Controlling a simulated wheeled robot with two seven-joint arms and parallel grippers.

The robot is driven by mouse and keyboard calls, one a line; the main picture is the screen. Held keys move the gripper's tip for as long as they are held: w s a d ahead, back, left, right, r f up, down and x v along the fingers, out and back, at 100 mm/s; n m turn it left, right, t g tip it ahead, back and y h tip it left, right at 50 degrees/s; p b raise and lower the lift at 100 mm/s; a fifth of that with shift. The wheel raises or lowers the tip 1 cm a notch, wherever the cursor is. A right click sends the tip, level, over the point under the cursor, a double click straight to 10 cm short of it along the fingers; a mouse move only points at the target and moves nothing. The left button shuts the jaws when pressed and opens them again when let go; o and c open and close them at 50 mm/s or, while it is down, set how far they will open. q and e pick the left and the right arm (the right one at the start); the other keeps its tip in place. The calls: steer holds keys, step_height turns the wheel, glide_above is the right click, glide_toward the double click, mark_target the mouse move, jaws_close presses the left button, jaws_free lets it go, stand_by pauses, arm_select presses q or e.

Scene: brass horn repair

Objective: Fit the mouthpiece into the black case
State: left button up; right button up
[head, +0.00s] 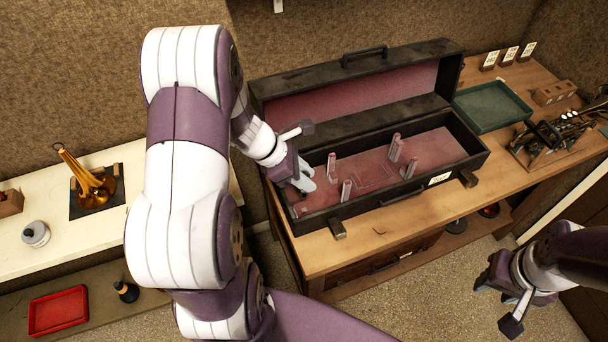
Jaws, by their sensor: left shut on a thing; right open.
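The black case (385,206) lies open on the wooden bench, its lid raised at the back and its inside lined in dull pink. Several pink upright posts (396,147) stand on its floor, with a faint rectangular recess (371,175) among them. My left gripper (304,184) is shut at the left end of the case, low inside its walls. My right gripper (496,293) is open and empty, off the bench's front at lower right.
A green tray (492,106) and a wooden block with holes (553,93) stand right of the case, beside brass horn parts on a stand (560,132). A brass bell (90,183), a white-grey jar (35,234) and a red tray (58,311) are at left.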

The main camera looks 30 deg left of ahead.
arm_select(q)
step_height(320, 180, down, 5)
steer(key=b, duration=0.4)
steer(key=shift+f, duration=0.1)
steer(key=shift+f+b, duration=0.1)
steer(key=shift+b, duration=0.2)
stand_by(1.3)
steer(key=shift+f+b, duration=1.75)
steer(key=shift+b, duration=0.25)
steer(key=o, duration=0.9)
steer(key=shift+o, duration=0.9)
